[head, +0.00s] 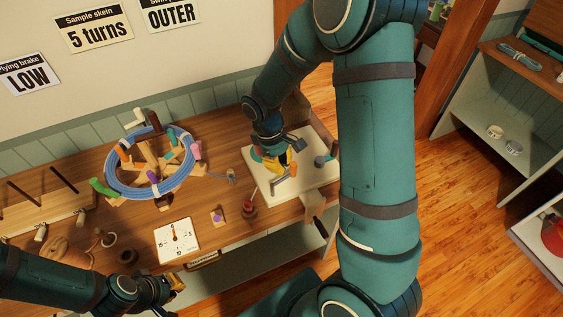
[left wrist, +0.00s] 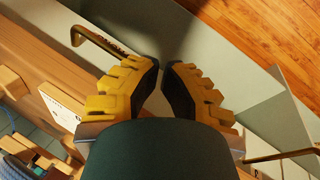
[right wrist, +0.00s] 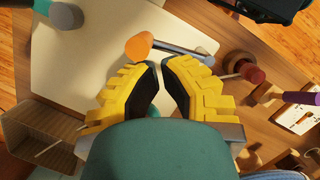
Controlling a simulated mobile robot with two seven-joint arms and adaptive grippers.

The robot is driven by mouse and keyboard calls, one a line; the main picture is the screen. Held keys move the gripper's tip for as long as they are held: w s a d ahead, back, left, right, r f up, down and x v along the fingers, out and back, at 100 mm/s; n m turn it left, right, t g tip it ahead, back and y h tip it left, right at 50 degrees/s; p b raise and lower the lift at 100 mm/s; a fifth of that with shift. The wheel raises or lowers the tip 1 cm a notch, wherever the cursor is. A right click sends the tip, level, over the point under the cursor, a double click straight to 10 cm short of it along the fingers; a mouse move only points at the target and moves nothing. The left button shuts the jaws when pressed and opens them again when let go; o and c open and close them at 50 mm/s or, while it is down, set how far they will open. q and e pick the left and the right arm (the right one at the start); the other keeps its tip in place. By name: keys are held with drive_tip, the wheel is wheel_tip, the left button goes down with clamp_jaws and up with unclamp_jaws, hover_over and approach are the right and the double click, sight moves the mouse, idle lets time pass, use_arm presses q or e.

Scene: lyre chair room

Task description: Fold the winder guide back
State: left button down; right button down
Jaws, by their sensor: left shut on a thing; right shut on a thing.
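A grey-blue bar with an orange tip, which looks like the winder guide (right wrist: 185,49), lies over a pale board (right wrist: 85,65) on the bench. It also shows in the head view (head: 282,181). My right gripper (right wrist: 162,62) is over the board with its fingertips drawn together at the bar, near the orange tip; the exact contact is hidden. A small teal part shows between its fingers. My left gripper (left wrist: 162,66) is at the bench's front edge in the head view (head: 172,287), fingers drawn together; what they hold cannot be made out.
A winder with a blue skein (head: 112,181) and coloured pegs stands left on the bench. A white dial (head: 177,240), a small purple-topped peg (head: 217,216) and a red-topped spindle (head: 249,207) lie between. A grey post (head: 320,161) stands on the board's right. Shelves (head: 480,110) are at right.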

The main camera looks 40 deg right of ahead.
drive_tip(key=shift+r, duration=0.1)
drive_tip(key=v, duration=1.2)
drive_tip(key=shift+s, duration=0.1)
